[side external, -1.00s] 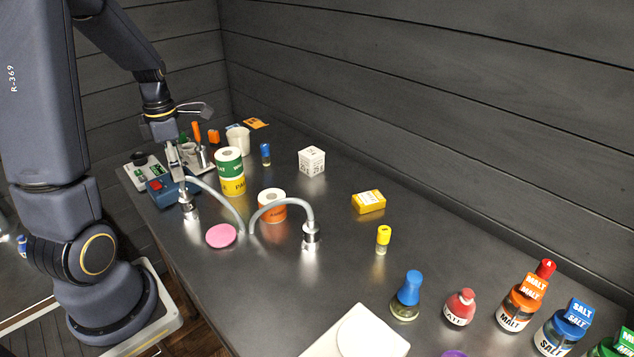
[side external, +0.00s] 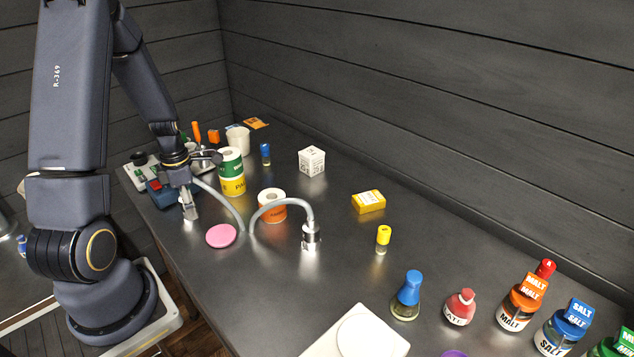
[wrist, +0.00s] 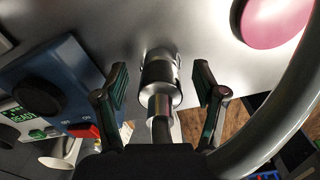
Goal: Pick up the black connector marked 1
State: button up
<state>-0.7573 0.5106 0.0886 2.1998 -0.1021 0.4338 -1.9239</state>
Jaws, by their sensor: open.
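A silver metal hose connector (wrist: 160,76) lies between the two fingers of my gripper (wrist: 162,88) in the wrist view, with space on both sides. I cannot read a 1 on it, and its visible body looks silver rather than black. In the side view my gripper (side external: 187,198) is low over the bench at the left hose end and partly hides that connector. My gripper is open. A second silver connector (side external: 311,238) stands upright on the bench at the end of a grey curved hose (side external: 288,202); its small mark is unreadable.
A blue box (wrist: 62,78) with a black knob and red switch sits close to the left finger. A grey hose (wrist: 290,105) arches close on the right. A pink disc (side external: 221,235), stacked green and yellow rolls (side external: 231,172) and an orange roll (side external: 272,208) stand nearby.

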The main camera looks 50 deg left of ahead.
jog(key=shift+c, duration=0.4)
grip_shut()
